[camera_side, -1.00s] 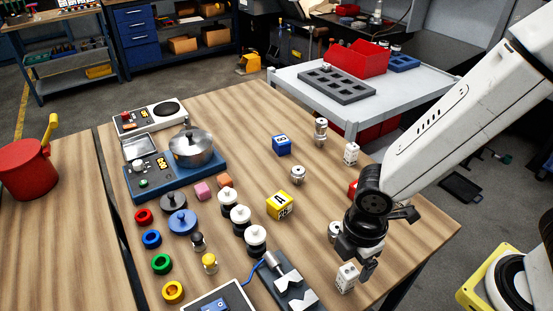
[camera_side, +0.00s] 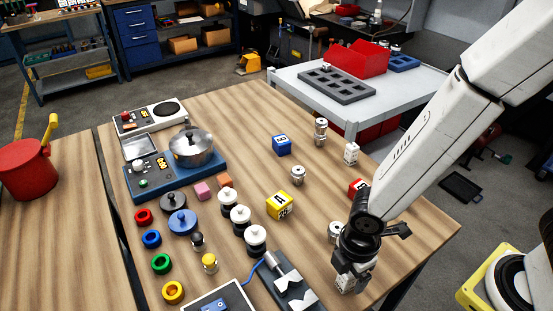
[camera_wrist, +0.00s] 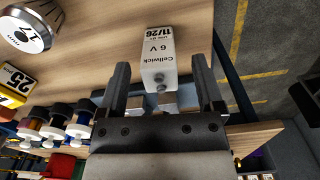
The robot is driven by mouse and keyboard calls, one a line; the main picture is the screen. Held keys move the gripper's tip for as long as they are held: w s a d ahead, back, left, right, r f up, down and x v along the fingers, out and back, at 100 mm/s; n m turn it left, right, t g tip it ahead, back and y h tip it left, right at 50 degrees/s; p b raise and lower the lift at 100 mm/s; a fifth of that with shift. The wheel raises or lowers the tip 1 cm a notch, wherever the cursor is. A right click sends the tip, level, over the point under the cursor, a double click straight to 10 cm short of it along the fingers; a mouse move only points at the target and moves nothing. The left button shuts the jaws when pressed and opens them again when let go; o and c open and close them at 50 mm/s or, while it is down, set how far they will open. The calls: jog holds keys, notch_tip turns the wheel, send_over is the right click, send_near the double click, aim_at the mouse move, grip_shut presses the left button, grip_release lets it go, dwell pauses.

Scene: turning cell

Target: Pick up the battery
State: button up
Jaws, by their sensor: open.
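The battery (camera_wrist: 158,46) is a white block marked "Cellwick 6 V 11/26", with two small terminals on its near end, on the wooden table in the wrist view. In the side view the battery (camera_side: 345,288) is low at the table's right front, mostly hidden by my gripper. My gripper (camera_side: 349,276) is right above it. In the wrist view my gripper (camera_wrist: 160,64) is open, with one finger on either side of the battery's terminal end. A gap shows on both sides, and nothing is held.
A metal cylinder (camera_side: 334,231) and a red block (camera_side: 356,187) are close to my arm. A yellow cube (camera_side: 279,205) is to the left. The table's right edge is near.

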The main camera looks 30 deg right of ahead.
jog(key=shift+f, duration=1.2)
jog(key=shift+c, duration=0.2)
grip_shut()
jog(key=shift+r, duration=0.2)
jog(key=shift+r, duration=4.8)
